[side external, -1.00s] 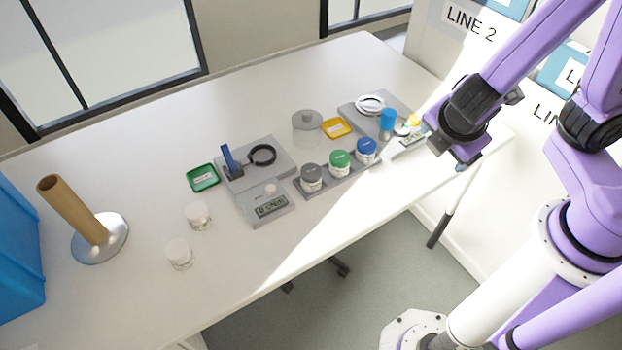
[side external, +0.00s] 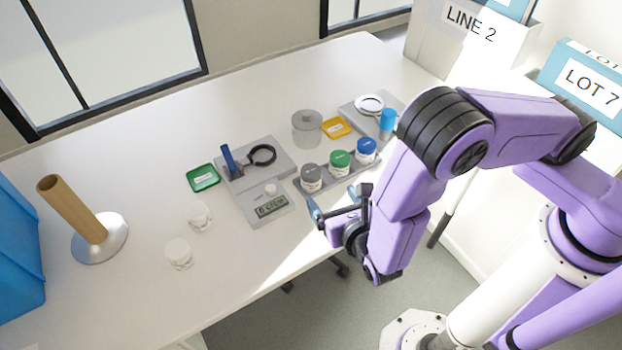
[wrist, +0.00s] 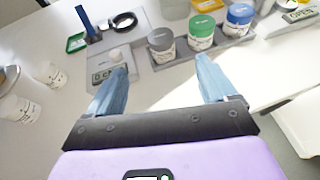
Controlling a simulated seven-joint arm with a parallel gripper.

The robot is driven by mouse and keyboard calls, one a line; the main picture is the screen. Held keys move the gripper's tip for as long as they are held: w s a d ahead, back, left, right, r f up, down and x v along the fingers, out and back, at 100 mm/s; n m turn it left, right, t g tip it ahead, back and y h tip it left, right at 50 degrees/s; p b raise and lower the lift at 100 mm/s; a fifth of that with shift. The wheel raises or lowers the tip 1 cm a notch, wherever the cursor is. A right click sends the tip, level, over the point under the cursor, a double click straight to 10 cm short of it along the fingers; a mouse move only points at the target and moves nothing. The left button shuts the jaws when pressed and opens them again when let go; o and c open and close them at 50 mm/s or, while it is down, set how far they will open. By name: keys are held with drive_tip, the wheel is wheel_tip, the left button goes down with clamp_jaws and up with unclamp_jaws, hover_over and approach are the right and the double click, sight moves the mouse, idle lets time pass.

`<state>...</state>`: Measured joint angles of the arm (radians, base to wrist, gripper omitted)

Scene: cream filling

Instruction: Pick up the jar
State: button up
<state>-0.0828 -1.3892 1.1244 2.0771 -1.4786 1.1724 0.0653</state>
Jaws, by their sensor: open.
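Several jars are in view, and I cannot tell which one the task means. In a grey rack (side external: 350,172) stand a grey-lidded jar (side external: 311,178), a green-lidded jar (side external: 340,163) and a blue-lidded jar (side external: 366,151). Two white-lidded jars, the nearer (side external: 179,253) and the farther (side external: 200,217), stand apart on the table at left. My gripper (side external: 338,202) is open and empty, near the table's front edge, on the near side of the rack. In the wrist view its fingers (wrist: 162,80) point toward the scale and the grey-lidded jar (wrist: 161,45).
A scale (side external: 268,208) with a small white item on it stands left of the rack. Behind are a green tray (side external: 203,177), a clear canister (side external: 307,132) and a yellow tray (side external: 336,127). A cardboard tube (side external: 72,208) stands at left. Bare table surrounds the white-lidded jars.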

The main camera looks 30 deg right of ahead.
sight(309, 170)
drive_tip(key=x, duration=1.2)
drive_tip(key=shift+d, duration=0.1)
drive_tip(key=shift+f+x, duration=0.2)
drive_tip(key=shift+x, duration=1.1)
drive_tip(key=shift+f+x, duration=0.2)
drive_tip(key=shift+x, duration=1.1)
drive_tip(key=shift+s, duration=0.15)
drive_tip(key=c, duration=1.1)
